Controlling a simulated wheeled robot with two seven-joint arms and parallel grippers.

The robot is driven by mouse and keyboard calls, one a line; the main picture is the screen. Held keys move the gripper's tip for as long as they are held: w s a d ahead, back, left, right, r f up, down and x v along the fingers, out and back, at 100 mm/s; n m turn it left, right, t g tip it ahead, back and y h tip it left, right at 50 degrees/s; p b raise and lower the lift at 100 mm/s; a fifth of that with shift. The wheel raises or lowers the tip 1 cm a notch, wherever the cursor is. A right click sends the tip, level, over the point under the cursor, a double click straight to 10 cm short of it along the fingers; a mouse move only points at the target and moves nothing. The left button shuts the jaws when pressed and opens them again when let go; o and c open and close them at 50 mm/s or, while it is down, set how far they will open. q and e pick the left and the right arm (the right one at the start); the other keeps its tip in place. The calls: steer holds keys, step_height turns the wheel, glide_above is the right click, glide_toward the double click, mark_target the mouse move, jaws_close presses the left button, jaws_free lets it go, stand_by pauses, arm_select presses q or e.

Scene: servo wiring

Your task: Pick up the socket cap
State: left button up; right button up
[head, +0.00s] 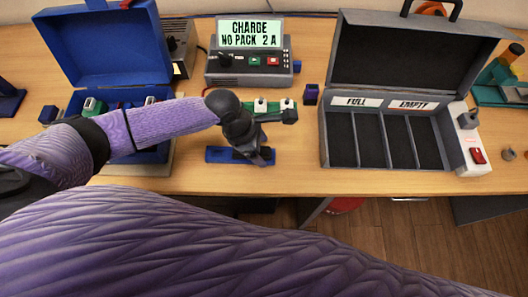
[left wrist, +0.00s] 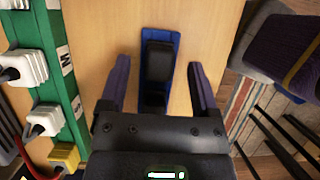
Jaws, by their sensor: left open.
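A dark block (left wrist: 159,62), which looks like the socket cap, sits in a narrow blue holder (left wrist: 174,36) on the table. In the head view the blue holder (head: 216,155) lies near the table's front edge, and my left gripper hides much of its right part. My left gripper (head: 258,156) is over the holder's right part, pointing down. In the left wrist view my left gripper (left wrist: 159,66) is open, with one finger on each side of the block and visible gaps to both. My right gripper is not in view.
A green strip (left wrist: 57,42) with white plugs and a yellow one runs beside the left finger. A charger (head: 250,67) stands behind. An open grey case (head: 360,167) with empty slots is at right, an open blue case (head: 100,50) at left.

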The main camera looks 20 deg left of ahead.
mark_target(262, 150)
arm_select(q)
steer(key=shift+d+f, duration=0.15)
steer(key=shift+f, duration=0.25)
steer(key=shift+r, duration=0.1)
jaws_close()
step_height(262, 150, up, 10)
steer(key=p, duration=0.4)
steer(key=shift+w, duration=0.1)
